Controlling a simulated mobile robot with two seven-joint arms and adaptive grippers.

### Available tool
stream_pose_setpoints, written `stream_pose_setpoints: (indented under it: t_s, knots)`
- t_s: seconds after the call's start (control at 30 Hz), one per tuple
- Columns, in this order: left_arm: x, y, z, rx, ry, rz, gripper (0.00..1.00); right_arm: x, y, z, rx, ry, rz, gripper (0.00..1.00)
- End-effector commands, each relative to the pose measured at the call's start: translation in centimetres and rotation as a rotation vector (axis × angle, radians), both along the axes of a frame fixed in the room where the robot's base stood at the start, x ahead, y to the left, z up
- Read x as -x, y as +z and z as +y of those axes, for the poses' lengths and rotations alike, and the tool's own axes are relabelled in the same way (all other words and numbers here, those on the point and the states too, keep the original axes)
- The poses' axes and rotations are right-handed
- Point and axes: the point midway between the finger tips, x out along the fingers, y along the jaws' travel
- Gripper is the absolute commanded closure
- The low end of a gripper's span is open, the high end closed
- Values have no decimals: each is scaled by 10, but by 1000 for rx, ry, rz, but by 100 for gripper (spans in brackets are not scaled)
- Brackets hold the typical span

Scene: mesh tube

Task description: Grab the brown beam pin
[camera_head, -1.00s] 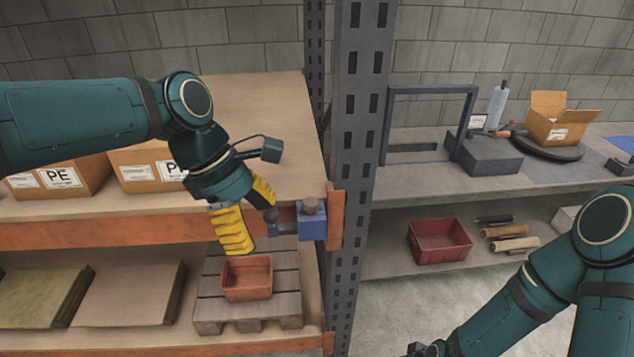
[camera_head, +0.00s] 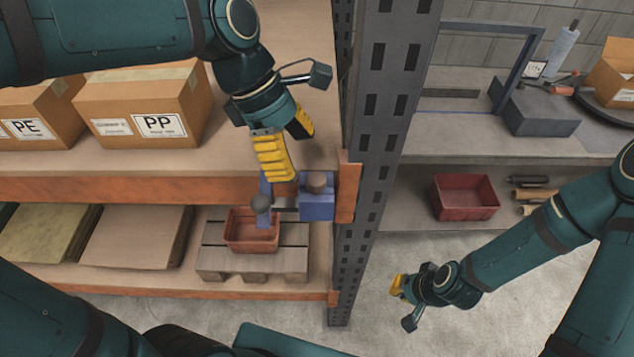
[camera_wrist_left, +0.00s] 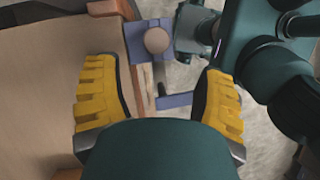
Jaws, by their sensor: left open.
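The brown beam pin (camera_head: 317,182) is a short round peg. It stands upright in a blue block (camera_head: 317,206) at the right end of the orange shelf beam (camera_head: 150,190). In the left wrist view the pin (camera_wrist_left: 156,40) shows as a round brown top, beyond the space between the yellow fingers. My left gripper (camera_head: 288,145) is open and empty, above and slightly left of the pin, apart from it. My right gripper (camera_head: 398,286) is low over the floor, right of the rack post, far from the pin; its finger opening is unclear.
A grey post (camera_head: 381,120) rises right of the pin. A grey ball on a blue lever (camera_head: 263,212) sits left of the block. Below are a red bin (camera_head: 240,240) and a pallet (camera_head: 255,262). A PP carton (camera_head: 150,105) stands on the shelf. The floor (camera_head: 380,315) is clear.

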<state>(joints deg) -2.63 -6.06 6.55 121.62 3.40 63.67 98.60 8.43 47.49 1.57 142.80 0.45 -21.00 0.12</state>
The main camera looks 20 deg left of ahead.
Motion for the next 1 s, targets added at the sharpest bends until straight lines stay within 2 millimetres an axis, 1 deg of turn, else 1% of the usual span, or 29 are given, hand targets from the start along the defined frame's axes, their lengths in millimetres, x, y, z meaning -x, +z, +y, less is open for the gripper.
stream_pose_setpoints:
  t_s: [0.03, 0.1, 0.33, 0.6, 0.73, 0.93, 0.97, 1.0]
  knots:
    - [0, -9, -3, -1, -2, 2, 30, 0, -2, 0, 0, 0, 0, 100]
    - [0, -15, -6, 0, -1, 2, 30, 0, -3, 0, 1, 0, 0, 100]
    - [-1, -28, -12, 0, 0, 1, 30, 0, -5, 0, 1, 0, -1, 100]
    - [-5, -62, -28, 0, -1, 3, 30, 0, -11, 0, 2, 0, 0, 100]
    - [-5, -68, -31, 0, 0, 0, 30, 0, -12, 0, 2, 0, 0, 100]
    - [-5, -68, -31, 0, 0, 0, 30, 0, -11, 1, 2, 0, 0, 100]
    - [-5, -68, -31, 0, 0, 0, 32, 0, -11, 1, 2, 0, 0, 100]
    - [-5, -68, -31, 0, 0, 0, 46, 0, -11, 1, 2, 0, 0, 100]
